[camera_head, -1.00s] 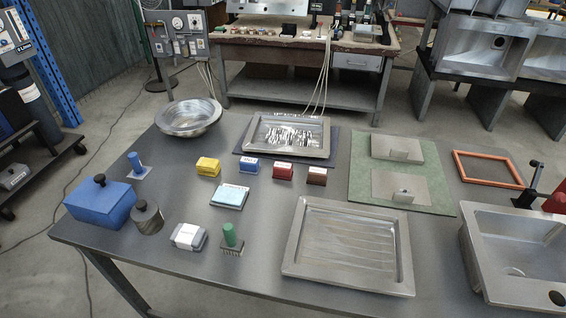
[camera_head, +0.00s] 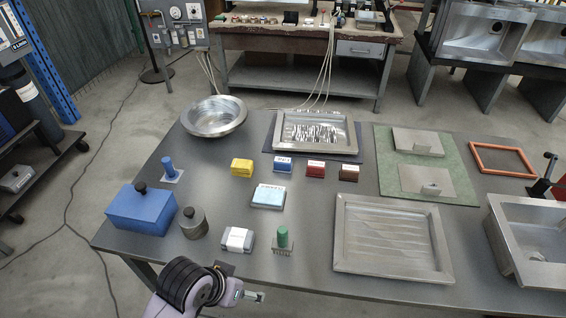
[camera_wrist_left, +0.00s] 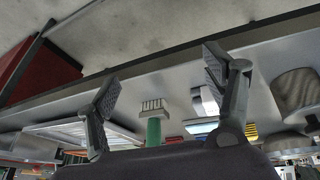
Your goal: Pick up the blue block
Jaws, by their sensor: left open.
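The small blue block (camera_head: 283,164) with a white label stands on the grey table in the head view, in a row between a yellow block (camera_head: 242,167) and a red block (camera_head: 315,168). I cannot make it out surely in the left wrist view. My left gripper (camera_head: 252,296) is at the table's front edge, well in front of the blue block and apart from it. In the left wrist view its two fingers (camera_wrist_left: 160,82) are spread with nothing between them. My right gripper is not in view.
Near my left gripper stand a grey block (camera_head: 237,240), a green-handled brush (camera_head: 283,238) and a grey knobbed weight (camera_head: 193,223). A light-blue box (camera_head: 269,196) lies in front of the blue block. A blue lidded box (camera_head: 141,211) is at left, a metal tray (camera_head: 345,262) at right.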

